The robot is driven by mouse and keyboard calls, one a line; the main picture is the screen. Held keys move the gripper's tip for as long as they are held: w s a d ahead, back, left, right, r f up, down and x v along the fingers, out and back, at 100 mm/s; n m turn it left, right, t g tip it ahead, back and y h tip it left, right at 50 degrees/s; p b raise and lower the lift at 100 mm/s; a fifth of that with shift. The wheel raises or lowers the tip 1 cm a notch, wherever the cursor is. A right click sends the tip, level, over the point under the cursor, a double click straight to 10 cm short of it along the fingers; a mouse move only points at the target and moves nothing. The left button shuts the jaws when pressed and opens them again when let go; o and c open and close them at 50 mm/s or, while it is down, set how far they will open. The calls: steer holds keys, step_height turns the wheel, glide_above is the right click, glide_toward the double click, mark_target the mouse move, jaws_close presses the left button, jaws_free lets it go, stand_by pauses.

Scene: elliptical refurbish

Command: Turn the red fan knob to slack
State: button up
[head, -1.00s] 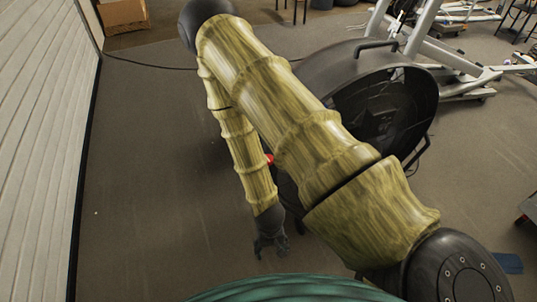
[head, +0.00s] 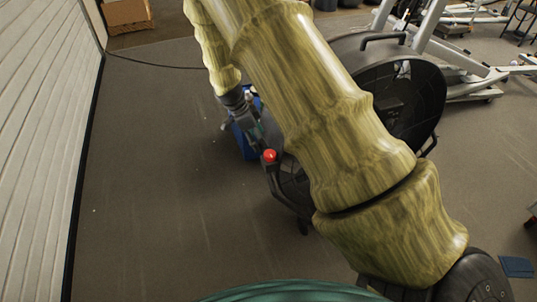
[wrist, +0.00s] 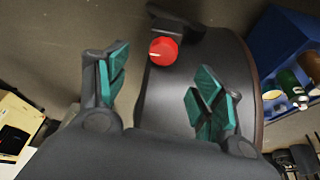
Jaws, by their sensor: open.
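The red fan knob (wrist: 163,52) is round, with a pale pointer line on its face, and sits on the dark curved fan housing (wrist: 190,100) in the wrist view. In the head view the red knob (head: 269,155) shows at the fan's left side, just left of my arm. My gripper (wrist: 160,95) is open, its two green-padded fingers apart, with the knob showing beyond and between them, untouched. In the head view my gripper (head: 255,130) is small and partly hidden close to the knob. The black drum fan (head: 400,100) is largely hidden behind my arm.
A blue bin (wrist: 280,50) with bottles and cans stands at the right of the wrist view. A ribbed wall (head: 45,130) bounds the left side. Exercise machines (head: 460,70) stand behind the fan.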

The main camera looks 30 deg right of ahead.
mark_target(270, 153)
steer(key=shift+m, duration=0.3)
steer(key=x, duration=0.6)
steer(key=p+x, duration=0.1)
steer(key=x, duration=0.3)
steer(key=shift+w+d+r, duration=0.1)
steer(key=shift+w+d, duration=0.1)
steer(key=shift+d, duration=0.2)
steer(key=c, duration=1)
